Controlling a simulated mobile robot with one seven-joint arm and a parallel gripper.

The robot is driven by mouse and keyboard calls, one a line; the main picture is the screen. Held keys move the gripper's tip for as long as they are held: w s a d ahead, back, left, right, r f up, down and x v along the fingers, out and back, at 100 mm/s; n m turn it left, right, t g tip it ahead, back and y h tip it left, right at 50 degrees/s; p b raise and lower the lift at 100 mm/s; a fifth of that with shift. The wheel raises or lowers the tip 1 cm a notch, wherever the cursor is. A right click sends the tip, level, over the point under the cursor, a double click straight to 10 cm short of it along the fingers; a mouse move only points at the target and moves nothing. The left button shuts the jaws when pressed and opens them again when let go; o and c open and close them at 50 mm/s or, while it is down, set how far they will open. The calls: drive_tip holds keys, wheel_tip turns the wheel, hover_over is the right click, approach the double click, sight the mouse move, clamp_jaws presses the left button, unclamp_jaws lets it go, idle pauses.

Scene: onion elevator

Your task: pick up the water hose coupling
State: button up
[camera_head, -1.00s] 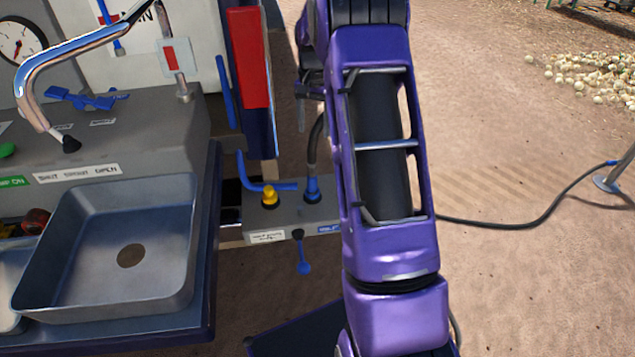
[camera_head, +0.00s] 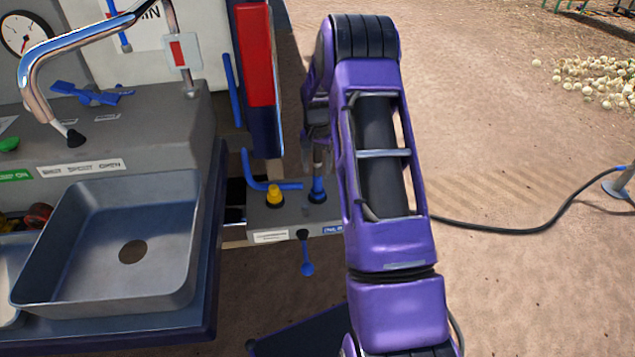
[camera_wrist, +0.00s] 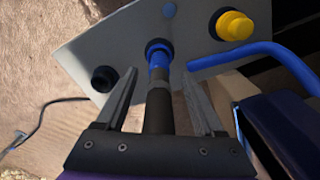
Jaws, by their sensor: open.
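The water hose coupling is a blue fitting (camera_head: 317,188) standing upright on a grey block, right of a yellow knob. In the wrist view the blue coupling (camera_wrist: 158,62) sits on the pale panel, with a grey collar and the black hose (camera_wrist: 159,110) running from it toward my palm. My gripper (camera_wrist: 158,76) is open, with one finger on each side of the hose and collar. Gaps show between the fingers and the hose. In the head view my gripper (camera_head: 320,150) is just above the coupling, partly hidden by my purple arm.
The yellow knob (camera_wrist: 234,26) and a bent blue pipe (camera_wrist: 265,50) are close to the right of the coupling in the wrist view. A black knob (camera_wrist: 104,79) is left. A sink (camera_head: 110,245) and red-and-blue post (camera_head: 257,75) stand left in the head view. Open ground lies right.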

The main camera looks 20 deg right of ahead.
drive_tip(key=shift+f, duration=0.8)
drive_tip(key=shift+c, duration=0.2)
clamp_jaws()
drive_tip(key=shift+r, duration=0.1)
